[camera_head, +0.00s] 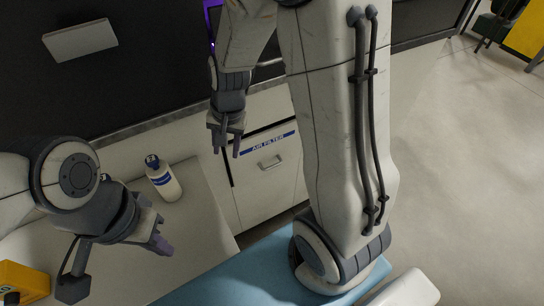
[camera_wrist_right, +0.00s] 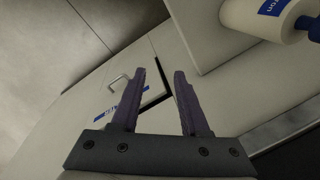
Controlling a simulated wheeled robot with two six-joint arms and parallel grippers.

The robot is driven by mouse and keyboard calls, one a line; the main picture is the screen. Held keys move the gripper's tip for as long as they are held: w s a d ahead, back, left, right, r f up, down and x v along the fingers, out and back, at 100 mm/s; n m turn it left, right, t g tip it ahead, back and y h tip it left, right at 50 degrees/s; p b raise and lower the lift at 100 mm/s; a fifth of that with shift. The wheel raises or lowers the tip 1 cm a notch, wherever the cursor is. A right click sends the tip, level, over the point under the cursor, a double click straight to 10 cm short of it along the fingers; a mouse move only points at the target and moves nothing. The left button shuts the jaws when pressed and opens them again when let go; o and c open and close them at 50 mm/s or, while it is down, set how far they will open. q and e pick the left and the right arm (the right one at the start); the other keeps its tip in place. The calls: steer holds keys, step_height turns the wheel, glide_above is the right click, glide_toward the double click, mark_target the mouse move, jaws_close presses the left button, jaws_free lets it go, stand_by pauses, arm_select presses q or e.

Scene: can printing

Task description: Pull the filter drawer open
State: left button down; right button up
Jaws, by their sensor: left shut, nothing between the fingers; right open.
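The filter drawer (camera_head: 285,160) is a pale panel in the cabinet front, with a blue "AIR FILTER" label (camera_head: 268,143) and a small metal handle (camera_head: 270,162). It looks flush with the cabinet, with a dark gap along its left side. My right gripper (camera_head: 229,152) is open and empty, pointing down to the left of the handle and apart from it. In the right wrist view the handle (camera_wrist_right: 118,84) shows to the left of my right gripper's fingers (camera_wrist_right: 160,77), not between them. My left gripper (camera_head: 160,244) is shut and empty over the worktop at the lower left.
A white bottle with a blue label (camera_head: 163,180) stands on the pale worktop (camera_head: 197,212), left of the drawer. It also shows at the top right of the right wrist view (camera_wrist_right: 262,16). A yellow box (camera_head: 24,280) is at the lower left. Open floor (camera_head: 455,150) lies to the right.

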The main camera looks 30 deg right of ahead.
steer(key=w+d+f+m+b, duration=0.35)
steer(key=d+f+m, duration=0.35)
steer(key=d+f, duration=0.35)
steer(key=m+h, duration=0.1)
steer(key=m, duration=0.3)
glide_toward(277, 164)
steer(key=shift+t+h, duration=0.3)
steer(key=f+b, duration=0.1)
steer(key=f, duration=0.1)
steer(key=f+b, duration=0.3)
steer(key=f, duration=0.1)
steer(key=shift+w+a+f+b, duration=0.25)
steer(key=shift+w+f+b, duration=0.05)
steer(key=shift+w, duration=0.05)
arm_select(q)
step_height(277, 164, down, 10)
steer(key=shift+f, duration=0.1)
arm_select(e)
steer(key=shift+w+f, duration=0.15)
steer(key=shift+f, duration=0.4)
jaws_close()
